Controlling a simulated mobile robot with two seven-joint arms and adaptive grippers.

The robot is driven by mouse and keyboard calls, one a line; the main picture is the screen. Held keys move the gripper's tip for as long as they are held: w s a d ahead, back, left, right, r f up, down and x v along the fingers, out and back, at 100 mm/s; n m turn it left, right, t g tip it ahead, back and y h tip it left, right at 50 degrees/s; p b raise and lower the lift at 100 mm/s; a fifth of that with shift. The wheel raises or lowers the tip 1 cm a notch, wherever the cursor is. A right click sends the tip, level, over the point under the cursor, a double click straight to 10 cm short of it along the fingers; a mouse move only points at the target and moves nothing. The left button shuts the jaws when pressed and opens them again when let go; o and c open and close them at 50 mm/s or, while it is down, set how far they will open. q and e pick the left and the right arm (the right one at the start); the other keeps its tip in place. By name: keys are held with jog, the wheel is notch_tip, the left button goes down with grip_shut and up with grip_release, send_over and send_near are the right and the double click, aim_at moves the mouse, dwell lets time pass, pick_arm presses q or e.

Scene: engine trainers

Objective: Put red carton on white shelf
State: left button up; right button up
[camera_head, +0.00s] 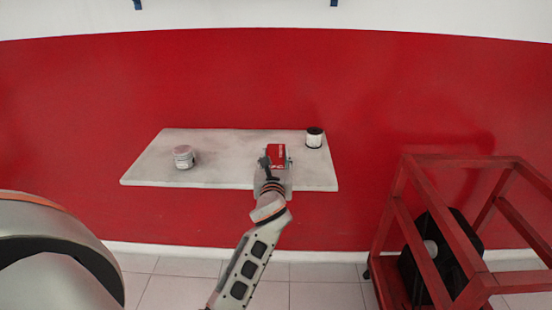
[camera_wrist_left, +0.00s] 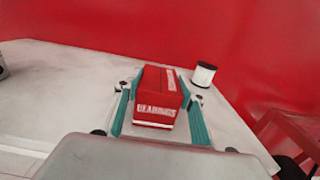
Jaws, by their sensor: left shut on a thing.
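The red carton (camera_head: 276,153) is at the front right part of the white shelf (camera_head: 226,170). In the left wrist view the carton (camera_wrist_left: 158,97) shows white lettering and sits between the two teal fingers of my left gripper (camera_wrist_left: 157,105). My left gripper (camera_head: 274,165) is shut on the carton, over the shelf. I cannot tell whether the carton's underside touches the shelf (camera_wrist_left: 65,85). My right gripper is not in view.
A white jar (camera_head: 184,157) stands on the left part of the shelf. A black-and-white cylinder (camera_head: 314,138) stands at the back right, close to the carton. A red metal frame (camera_head: 470,265) holding a black object stands on the floor at right. The shelf's middle is clear.

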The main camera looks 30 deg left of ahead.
pick_arm(q)
jog(key=o, duration=1.4)
